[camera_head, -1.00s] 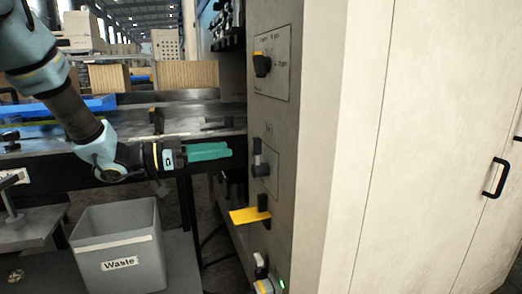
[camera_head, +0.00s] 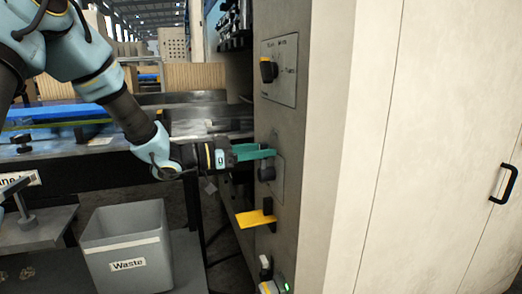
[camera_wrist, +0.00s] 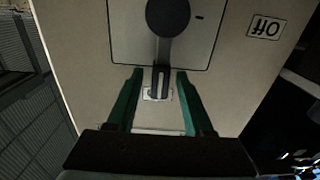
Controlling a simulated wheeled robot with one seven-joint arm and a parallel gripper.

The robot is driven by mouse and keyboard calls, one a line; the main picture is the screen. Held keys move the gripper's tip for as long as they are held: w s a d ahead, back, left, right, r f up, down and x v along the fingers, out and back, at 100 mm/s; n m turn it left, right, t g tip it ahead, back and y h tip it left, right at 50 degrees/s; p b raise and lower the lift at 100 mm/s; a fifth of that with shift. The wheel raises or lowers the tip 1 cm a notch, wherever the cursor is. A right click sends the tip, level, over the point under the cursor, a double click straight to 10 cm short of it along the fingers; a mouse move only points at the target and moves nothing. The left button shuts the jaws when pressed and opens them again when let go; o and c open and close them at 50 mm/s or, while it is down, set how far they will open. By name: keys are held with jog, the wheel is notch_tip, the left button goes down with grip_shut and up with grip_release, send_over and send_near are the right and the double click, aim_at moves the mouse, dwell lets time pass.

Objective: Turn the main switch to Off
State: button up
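The main switch is a dark rotary knob (camera_wrist: 167,15) with a long handle, on a light plate with a dark outline. It also shows in the head view as a dark knob (camera_head: 266,173) on the machine's side panel. In the wrist view the handle (camera_wrist: 160,80) points down the picture, between my gripper's (camera_wrist: 160,74) two green fingers. The fingers are apart, one on each side, with visible gaps to it. In the head view my gripper (camera_head: 262,153) reaches right, just above the knob, and hides the handle. An "Off" label (camera_wrist: 265,26) appears upside down in the wrist view.
Another rotary switch (camera_head: 268,70) sits higher on the panel. A yellow piece (camera_head: 254,218) juts out below my gripper. A grey waste bin (camera_head: 125,241) stands lower left. A tall cream cabinet (camera_head: 400,150) fills the right side.

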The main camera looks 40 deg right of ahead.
grip_shut()
dwell(1.2)
